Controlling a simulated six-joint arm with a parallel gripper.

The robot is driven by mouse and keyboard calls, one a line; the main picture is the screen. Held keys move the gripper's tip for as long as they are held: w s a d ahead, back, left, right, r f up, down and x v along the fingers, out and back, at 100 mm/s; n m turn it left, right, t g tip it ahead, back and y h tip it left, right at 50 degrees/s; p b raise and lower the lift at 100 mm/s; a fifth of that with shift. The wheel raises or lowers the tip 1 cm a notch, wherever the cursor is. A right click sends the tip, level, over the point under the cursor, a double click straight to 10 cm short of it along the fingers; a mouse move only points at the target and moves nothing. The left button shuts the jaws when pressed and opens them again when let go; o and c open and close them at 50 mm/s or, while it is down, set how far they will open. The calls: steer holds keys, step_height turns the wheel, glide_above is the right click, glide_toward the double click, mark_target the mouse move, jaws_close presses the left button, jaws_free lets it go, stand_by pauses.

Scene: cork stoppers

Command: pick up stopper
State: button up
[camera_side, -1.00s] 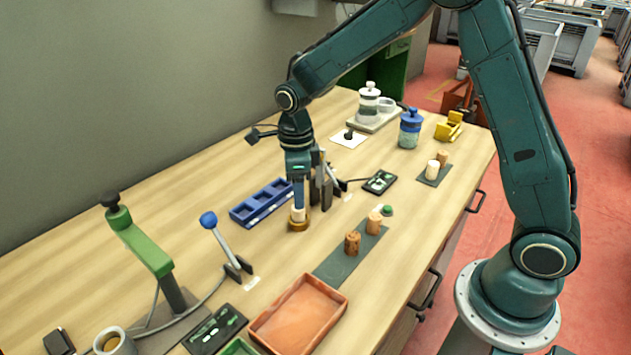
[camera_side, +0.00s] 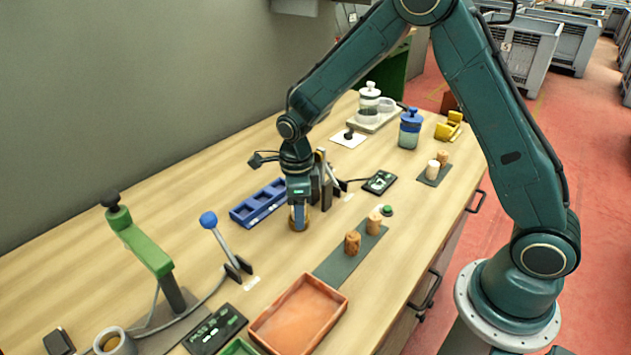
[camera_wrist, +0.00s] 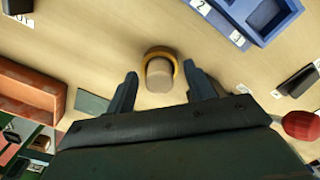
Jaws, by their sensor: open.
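A pale stopper (camera_wrist: 159,78) stands in a round brass-coloured ring holder (camera_wrist: 160,50) in the wrist view. My gripper (camera_wrist: 160,70) is open, one finger on each side of the stopper with visible gaps. In the side view my gripper (camera_side: 299,215) points down over the ring holder (camera_side: 298,226), low near the bench, and its fingers mostly hide the stopper there. Two brown cork stoppers, a nearer one (camera_side: 352,243) and a farther one (camera_side: 374,223), stand on a grey mat (camera_side: 335,270) to the right.
A blue compartment tray (camera_side: 260,205) lies close behind to the left. A lever with a blue knob (camera_side: 208,219) and an orange tray (camera_side: 300,316) stand nearer the camera. Another dark mat (camera_side: 430,180) holds two more stoppers. Bare bench surrounds the ring holder.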

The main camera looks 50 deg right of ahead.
steer(key=shift+c, duration=0.4)
steer(key=c, duration=1)
steer(key=shift+r, duration=0.1)
steer(key=shift+c, duration=0.2)
step_height(320, 180, up, 20)
stand_by(0.5)
